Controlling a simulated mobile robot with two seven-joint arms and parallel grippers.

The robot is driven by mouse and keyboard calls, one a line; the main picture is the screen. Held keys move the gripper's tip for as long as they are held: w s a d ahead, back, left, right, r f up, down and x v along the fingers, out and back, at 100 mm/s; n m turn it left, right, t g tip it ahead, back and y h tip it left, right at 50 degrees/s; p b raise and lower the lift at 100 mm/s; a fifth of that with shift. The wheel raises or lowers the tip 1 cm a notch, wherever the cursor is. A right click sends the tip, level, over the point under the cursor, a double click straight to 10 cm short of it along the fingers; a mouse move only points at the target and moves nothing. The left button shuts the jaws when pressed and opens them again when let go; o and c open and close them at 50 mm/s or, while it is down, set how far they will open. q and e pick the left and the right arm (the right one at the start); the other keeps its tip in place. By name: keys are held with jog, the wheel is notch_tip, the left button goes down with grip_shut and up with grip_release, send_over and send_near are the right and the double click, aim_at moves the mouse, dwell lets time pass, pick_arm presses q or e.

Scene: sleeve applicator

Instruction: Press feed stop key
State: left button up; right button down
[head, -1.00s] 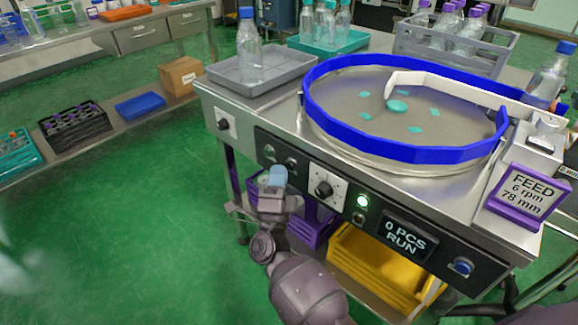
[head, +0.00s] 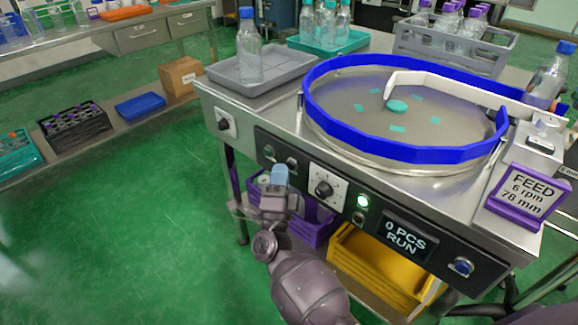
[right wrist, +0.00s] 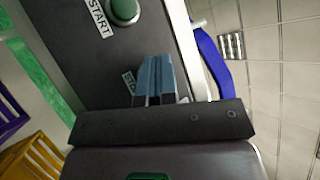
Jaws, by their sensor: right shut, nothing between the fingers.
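My right gripper (head: 279,176) is shut and empty, its blue fingertips pointing at the dark front panel (head: 328,214) of the feed table. In the right wrist view, the fingertips (right wrist: 157,78) cover part of a label reading "STO" (right wrist: 129,82); the stop key is hidden behind them. A green key (right wrist: 124,10) with a START label (right wrist: 100,18) shows above. In the head view, two small round keys (head: 269,152) (head: 291,162) sit just above the fingertips; their labels cannot be read. Contact with a key cannot be told. My left gripper is not in view.
A display (head: 404,236) reads "0 PCS RUN", beside a lit green lamp (head: 362,201). A dial (head: 323,189) sits right of the gripper. A blue-rimmed turntable (head: 400,152) carries teal pieces. Purple (head: 315,234) and yellow (head: 375,272) crates stand below the panel.

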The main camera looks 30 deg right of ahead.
dwell(0.6)
jog(key=shift+s+a, duration=0.25)
jog(key=shift+a, duration=0.45)
jog(key=shift+a, duration=0.1)
jog(key=a, duration=0.1)
jog(key=s+a, duration=0.1)
jog(key=a, duration=0.2)
jog(key=shift+s+a, duration=0.25)
jog(key=shift+s, duration=0.1)
dwell(0.6)
